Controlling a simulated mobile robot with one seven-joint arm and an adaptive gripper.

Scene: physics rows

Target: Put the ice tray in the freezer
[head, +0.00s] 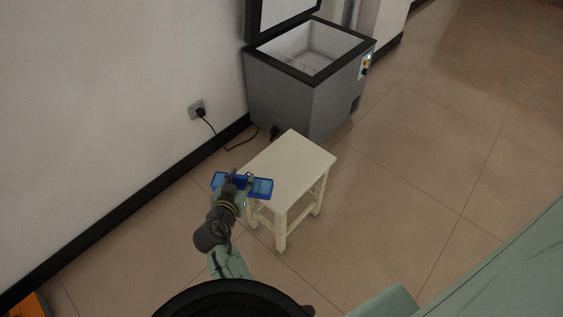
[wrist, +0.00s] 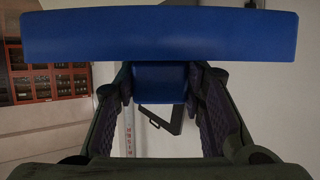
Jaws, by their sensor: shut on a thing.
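The blue ice tray (head: 262,187) is in my gripper (head: 241,181), at the near left edge of a small cream stool in the head view. In the wrist view the tray (wrist: 160,35) spans the top, and my gripper (wrist: 160,88) is shut with one finger on each side of a blue part of it. I cannot tell whether the tray touches the stool. The freezer (head: 282,100) is a grey chest beyond the stool against the wall. Its lid (head: 286,12) stands raised, and its pale inside is in view from above.
The cream stool (head: 290,160) stands between my gripper and the freezer, with a bare top. A black cord runs from a wall socket (head: 197,109) toward the freezer's base. The tiled floor (head: 430,170) to the right is clear.

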